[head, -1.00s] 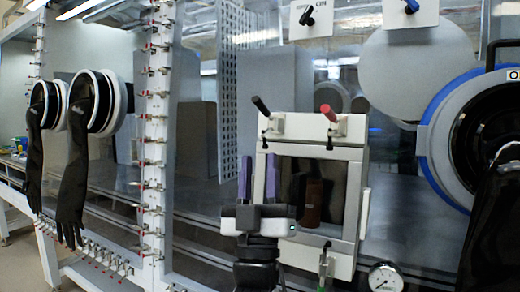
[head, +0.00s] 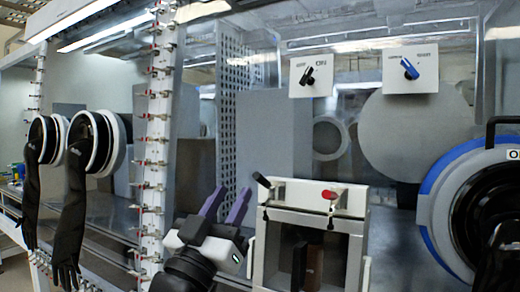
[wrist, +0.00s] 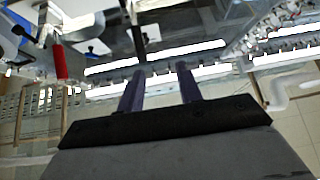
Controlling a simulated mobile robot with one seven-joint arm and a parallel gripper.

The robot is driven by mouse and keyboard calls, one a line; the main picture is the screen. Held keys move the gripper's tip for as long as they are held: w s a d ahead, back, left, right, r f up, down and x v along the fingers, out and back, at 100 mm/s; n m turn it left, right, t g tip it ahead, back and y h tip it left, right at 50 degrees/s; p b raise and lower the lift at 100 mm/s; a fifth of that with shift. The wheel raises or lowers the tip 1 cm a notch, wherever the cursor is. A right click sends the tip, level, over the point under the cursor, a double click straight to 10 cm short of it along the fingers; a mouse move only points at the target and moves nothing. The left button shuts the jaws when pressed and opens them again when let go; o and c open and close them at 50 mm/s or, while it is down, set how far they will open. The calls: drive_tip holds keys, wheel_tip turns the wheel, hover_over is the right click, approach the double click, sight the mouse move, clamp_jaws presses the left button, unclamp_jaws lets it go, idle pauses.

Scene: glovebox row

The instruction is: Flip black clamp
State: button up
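The black clamp (head: 262,181) is at the top left corner of the small framed door box in the head view, its black handle sticking up and to the left. My gripper (head: 226,204) is left of the box and a little below the clamp handle in the picture, tilted, with its two purple fingers apart and nothing between them. In the wrist view my gripper (wrist: 159,80) also shows its fingers spread and empty. A dark handle shape shows above the fingers there, but I cannot tell whether it is the black clamp.
A red-handled clamp (head: 330,194) sits at the box's top right; its handle also shows in the wrist view (wrist: 60,62). Black gloves (head: 74,215) hang at the left. A blue-rimmed round port (head: 432,205) stands at the right. Switch plates (head: 411,73) are above.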

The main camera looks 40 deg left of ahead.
sight(259, 182)
drive_tip(key=s+d+r+m+g+h+p, duration=0.2)
drive_tip(key=s+m+g+h+p, duration=0.3)
drive_tip(key=s+g+p, duration=0.15)
drive_tip(key=w+p, duration=0.1)
drive_tip(key=w, duration=0.3)
drive_tip(key=w+a+p, duration=0.1)
drive_tip(key=w+p, duration=0.1)
drive_tip(key=w, duration=0.3)
drive_tip(key=w+p, duration=0.1)
drive_tip(key=w, duration=0.3)
drive_tip(key=shift+w+a+r+p, duration=0.15)
drive_tip(key=shift+a+p, duration=0.1)
drive_tip(key=shift+p, duration=0.05)
drive_tip(key=shift+w, duration=0.55)
clamp_jaws()
